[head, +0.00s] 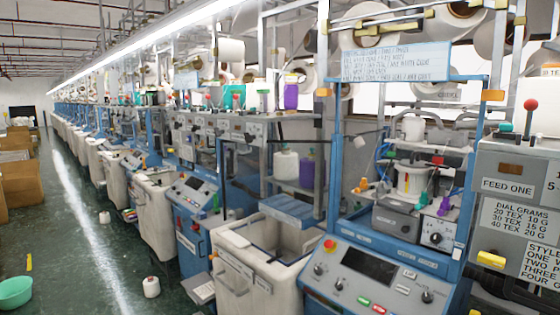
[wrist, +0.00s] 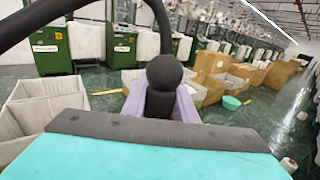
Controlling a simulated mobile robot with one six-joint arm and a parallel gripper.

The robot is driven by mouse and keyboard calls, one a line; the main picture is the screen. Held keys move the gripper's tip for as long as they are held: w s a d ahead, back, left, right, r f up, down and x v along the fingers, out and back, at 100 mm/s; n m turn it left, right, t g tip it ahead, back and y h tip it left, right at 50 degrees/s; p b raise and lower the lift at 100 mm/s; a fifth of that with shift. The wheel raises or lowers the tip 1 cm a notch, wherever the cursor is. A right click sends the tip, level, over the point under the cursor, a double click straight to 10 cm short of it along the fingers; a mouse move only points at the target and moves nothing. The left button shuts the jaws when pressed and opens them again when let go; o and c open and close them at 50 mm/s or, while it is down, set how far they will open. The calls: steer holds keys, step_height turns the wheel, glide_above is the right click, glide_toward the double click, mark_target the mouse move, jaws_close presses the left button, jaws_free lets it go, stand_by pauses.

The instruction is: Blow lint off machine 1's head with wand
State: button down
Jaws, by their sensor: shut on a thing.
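In the wrist view my gripper (wrist: 161,108) shows lavender fingers closed around a black, round-ended piece, which looks like the wand (wrist: 165,72). A thick black hose (wrist: 90,6) arcs over the top left of that view. The wand's nozzle tip is not visible. In the head view the nearest blue-framed machine (head: 384,275) stands right of centre, with a control panel in front. Its head (head: 412,180) holds a white cylinder behind the frame. I cannot read a machine number, and lint is too small to make out. I cannot make out my gripper in the head view.
A white bin (head: 245,285) stands left of the machine. A grey panel with a red-knobbed lever (head: 530,112) stands close on the right. The green aisle floor (head: 90,240) is mostly open, with a teal basin (head: 15,292), a white cone (head: 151,287) and cardboard boxes (head: 18,185).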

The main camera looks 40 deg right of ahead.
steer(key=w+d+r+n+t+h+p, duration=0.15)
steer(key=d+r+h, duration=0.25)
steer(key=d+r, duration=0.7)
steer(key=w+d+r+t+h+p, duration=0.1)
steer(key=d+r+t+h+p, duration=0.15)
steer(key=d+r, duration=0.85)
steer(key=s+d+r+h+p, duration=0.1)
steer(key=s+d+r+h, duration=0.4)
steer(key=d+r, duration=0.6)
steer(key=s+d+r+m+h, duration=0.1)
steer(key=s+d+r+h, duration=0.4)
steer(key=d+r, duration=0.6)
steer(key=shift+s+d+r+p, duration=0.15)
steer(key=shift+d+r+p, duration=0.2)
steer(key=shift+d+p, duration=0.1)
steer(key=shift+d+f+m, duration=0.1)
steer(key=shift+m, duration=0.15)
